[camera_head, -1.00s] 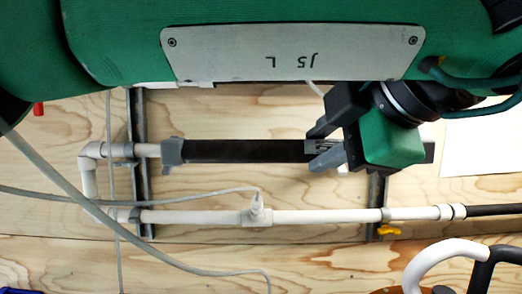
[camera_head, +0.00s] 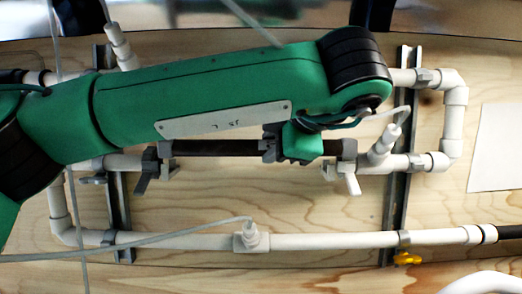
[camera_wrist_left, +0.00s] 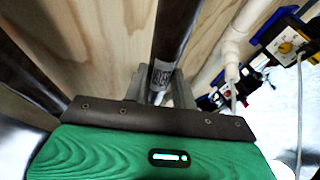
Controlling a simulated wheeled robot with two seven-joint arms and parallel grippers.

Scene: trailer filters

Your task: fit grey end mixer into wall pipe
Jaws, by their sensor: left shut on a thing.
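The mixer is a dark tube (camera_head: 212,148) with a grey fitting at each end: a left grey end (camera_head: 152,160) and a right grey end (camera_head: 346,160). My left gripper (camera_head: 272,148) is shut around the tube, right of its middle. In the left wrist view the tube (camera_wrist_left: 174,35) runs up from the jaws, with a white label beside them. The wall pipe is white, with a left stub (camera_head: 118,162) and a right stub (camera_head: 383,165) beside the mixer's ends. The tube appears slightly above the stubs' line in the picture; I cannot tell whether the ends are seated.
Two dark vertical rails (camera_head: 394,205) carry the pipes on a plywood wall (camera_head: 300,208). A lower white pipe (camera_head: 320,240) has a tee with a cable. A yellow valve handle (camera_head: 407,259) sits at lower right. Thin cables cross the left side. A white sheet (camera_head: 497,148) is at right.

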